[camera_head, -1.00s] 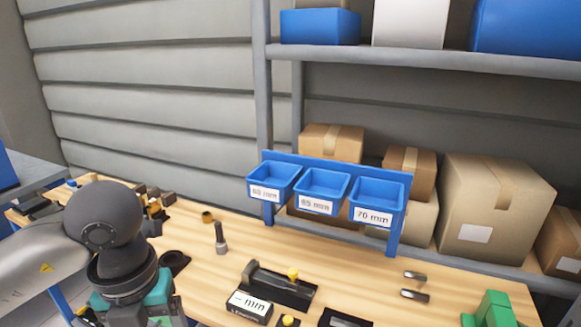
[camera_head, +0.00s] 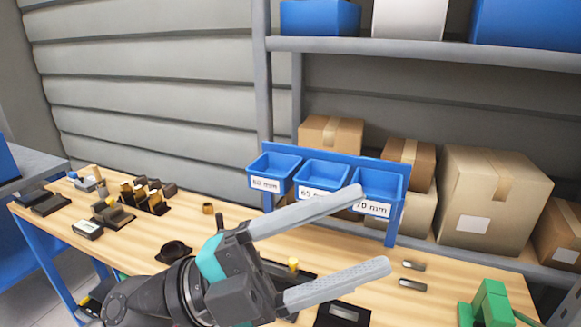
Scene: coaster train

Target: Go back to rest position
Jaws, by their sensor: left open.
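My left gripper (camera_head: 345,245) reaches in from the lower left over the middle of the wooden workbench (camera_head: 235,222). Its two long grey fingers are spread apart, pointing right, with nothing between them. The upper finger covers part of the blue bins labelled 65 mm (camera_head: 322,172) and 70 mm (camera_head: 378,184). The hand hides most of a black fixture with a yellow knob (camera_head: 293,264). My right gripper does not show in this view.
A blue bin labelled 60 mm (camera_head: 273,166) hangs left of the other two. Several black fixtures (camera_head: 150,197) stand at the bench's left end. Two small metal pieces (camera_head: 412,284) and a green block part (camera_head: 490,302) lie at the right. Cardboard boxes (camera_head: 492,200) fill the shelf behind.

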